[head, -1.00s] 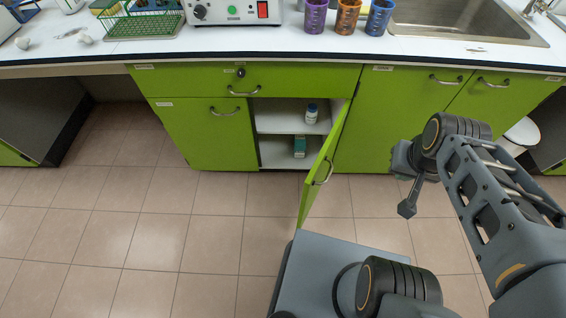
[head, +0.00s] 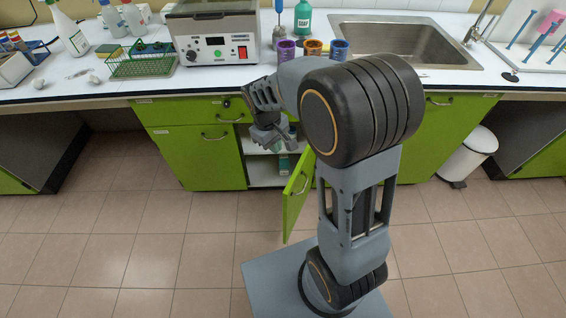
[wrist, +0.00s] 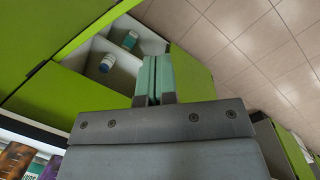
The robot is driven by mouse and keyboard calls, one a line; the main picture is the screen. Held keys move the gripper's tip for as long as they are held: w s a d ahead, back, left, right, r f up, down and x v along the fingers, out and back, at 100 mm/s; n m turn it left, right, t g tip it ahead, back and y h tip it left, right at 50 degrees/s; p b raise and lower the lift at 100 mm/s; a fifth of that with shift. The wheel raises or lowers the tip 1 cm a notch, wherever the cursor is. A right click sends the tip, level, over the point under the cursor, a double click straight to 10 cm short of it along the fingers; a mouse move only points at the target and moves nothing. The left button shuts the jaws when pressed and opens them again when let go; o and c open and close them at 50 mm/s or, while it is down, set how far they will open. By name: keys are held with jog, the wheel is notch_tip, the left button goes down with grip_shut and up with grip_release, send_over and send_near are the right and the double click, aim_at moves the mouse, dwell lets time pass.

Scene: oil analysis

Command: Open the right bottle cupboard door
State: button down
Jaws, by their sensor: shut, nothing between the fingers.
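The right bottle cupboard door (head: 298,198) is green with a metal handle and stands ajar, swung out into the room. It also shows in the wrist view (wrist: 192,72), just right of my fingers. The cupboard inside (head: 262,172) is white with shelves, partly hidden by my arm. My gripper (head: 275,146) is in front of the cupboard opening, left of the door. In the wrist view my teal fingers (wrist: 153,76) are shut together with nothing between them. Whether they touch the door's inner side I cannot tell.
A white bottle (wrist: 107,62) and a teal box (wrist: 130,40) stand inside the cupboard. The left cupboard door (head: 198,157) is shut. The counter above holds a white device (head: 214,52), coloured cups and a sink (head: 400,45). A white bin (head: 468,155) stands right.

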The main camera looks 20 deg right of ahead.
jog(key=w+a+f+n+g+h+p, duration=0.2)
jog(key=w+f+n+p, duration=0.2)
jog(key=w+f, duration=0.15)
jog(key=s+d+f, duration=0.5)
jog(key=f, duration=0.4)
jog(key=shift+s+d+f+p, duration=0.15)
jog(key=shift+s+f+p, duration=0.15)
jog(key=shift+p, duration=0.15)
